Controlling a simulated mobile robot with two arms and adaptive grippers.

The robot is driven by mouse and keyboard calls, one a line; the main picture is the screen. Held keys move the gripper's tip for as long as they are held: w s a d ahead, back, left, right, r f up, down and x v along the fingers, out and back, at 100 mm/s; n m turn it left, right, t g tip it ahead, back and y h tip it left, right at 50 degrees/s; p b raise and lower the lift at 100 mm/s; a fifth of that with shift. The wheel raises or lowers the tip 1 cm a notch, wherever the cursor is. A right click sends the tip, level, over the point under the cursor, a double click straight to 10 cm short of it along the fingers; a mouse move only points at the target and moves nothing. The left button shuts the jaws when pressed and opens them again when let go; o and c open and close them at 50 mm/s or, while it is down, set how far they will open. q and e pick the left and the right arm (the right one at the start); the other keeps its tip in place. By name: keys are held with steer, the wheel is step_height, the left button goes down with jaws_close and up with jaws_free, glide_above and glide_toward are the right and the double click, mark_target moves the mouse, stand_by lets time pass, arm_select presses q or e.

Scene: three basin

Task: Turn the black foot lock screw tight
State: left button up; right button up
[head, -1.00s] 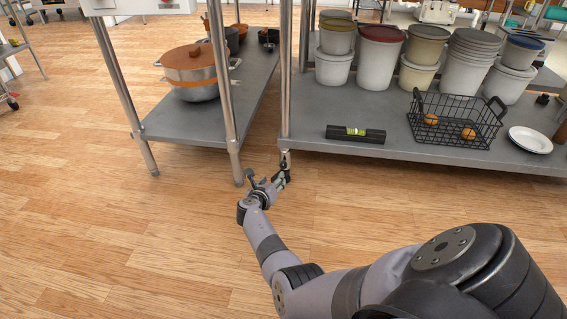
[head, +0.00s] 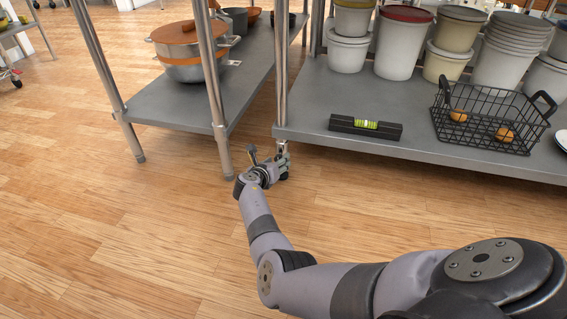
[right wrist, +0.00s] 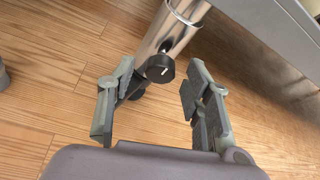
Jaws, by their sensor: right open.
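The black foot lock screw (right wrist: 160,68) is a round black knob with a light mark on its face, on the lower end of a metal table leg (right wrist: 176,28) in the right wrist view. My right gripper (right wrist: 157,98) is open, with one finger on each side of and below the knob in that picture. I cannot tell if a finger touches it. In the head view my right gripper (head: 277,160) is at the foot of the right table's front left leg, and its hand largely hides the knob. My left gripper is not in view.
A level (head: 366,127) with a green vial lies on the lower shelf (head: 310,105) above the leg. A wire basket (head: 490,118) and several buckets stand there. A second table's leg (head: 217,100) stands close to the left. The wooden floor in front is clear.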

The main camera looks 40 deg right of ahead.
steer(key=shift+w+d, duration=0.1)
steer(key=shift+d, duration=0.05)
steer(key=shift+c, duration=0.5)
jaws_close()
